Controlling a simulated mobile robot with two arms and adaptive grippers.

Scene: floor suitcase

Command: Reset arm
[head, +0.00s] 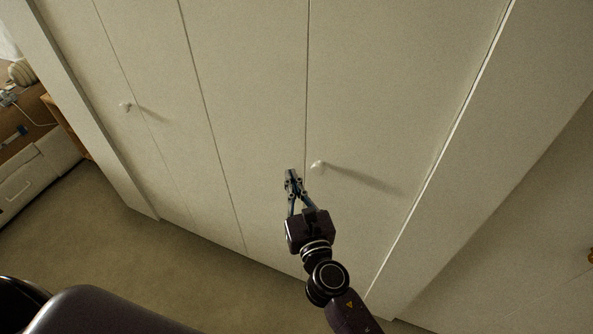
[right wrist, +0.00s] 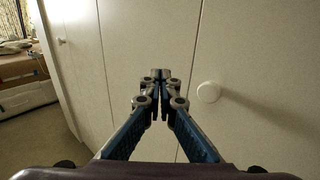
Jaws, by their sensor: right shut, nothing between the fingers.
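My right gripper (head: 292,178) reaches up from the bottom in the head view, in front of white closet doors (head: 245,100). Its fingers are together with nothing between them. The closed fingertips also show in the right wrist view (right wrist: 161,78). A round white knob (head: 318,165) on a closet door is just right of the fingertips, apart from them in the picture. The knob shows right of the fingers in the right wrist view (right wrist: 208,92). My left gripper is in neither view.
Another knob (head: 125,106) is on a door further left. The closet doors look shut. Carpet (head: 190,270) lies bare below them. A white drawer unit (head: 35,175) and a wooden desk with headphones (head: 22,72) stand at the far left. A plain wall (head: 510,220) is at the right.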

